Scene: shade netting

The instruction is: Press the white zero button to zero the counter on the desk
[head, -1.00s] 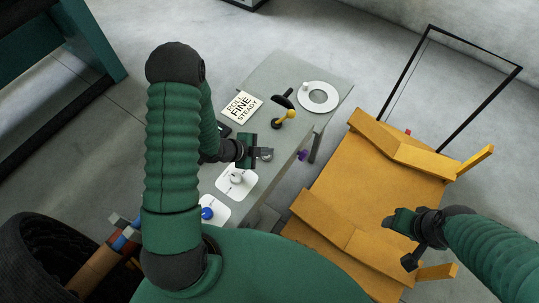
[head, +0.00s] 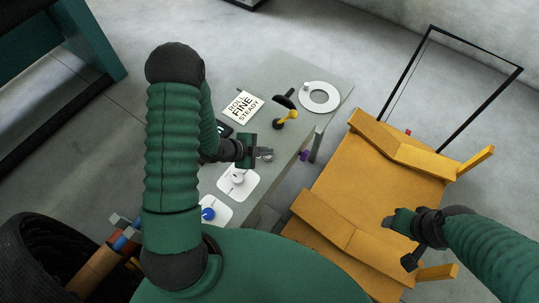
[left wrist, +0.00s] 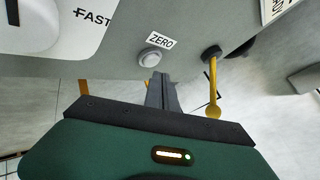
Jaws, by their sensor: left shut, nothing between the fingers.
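The round white zero button (left wrist: 150,57) sits on a grey surface in the left wrist view, beside a small label (left wrist: 162,41) reading ZERO. My left gripper (left wrist: 163,80) is shut and empty, its fingertips just below the button in that view; I cannot tell whether they touch it. In the head view the left gripper (head: 266,154) is over the right edge of the grey desk (head: 285,72), and the zero button cannot be made out there. I cannot identify the counter; a dark object (head: 225,130) is partly hidden by my arm. My right gripper (head: 405,240) is over the orange cart.
The orange cart (head: 360,190) stands right of the desk.

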